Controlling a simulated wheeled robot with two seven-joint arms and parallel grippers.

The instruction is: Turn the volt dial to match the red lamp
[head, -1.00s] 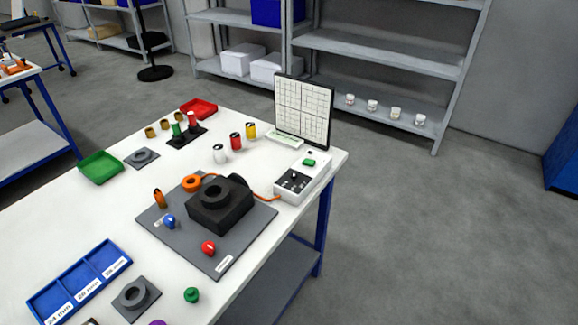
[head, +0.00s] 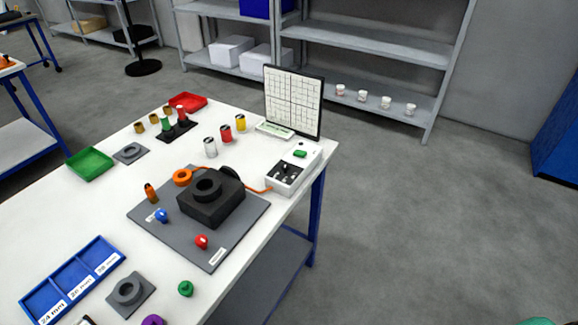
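No lamp can be made out for certain. Neither gripper is in view.
A black block with a ring (head: 212,205) sits on the grey plate (head: 170,240), with an orange cable running to the box. A gridded board (head: 294,100) stands behind the box. Floor right of the table is clear. An unclear teal shape (head: 536,321) shows at the bottom right edge.

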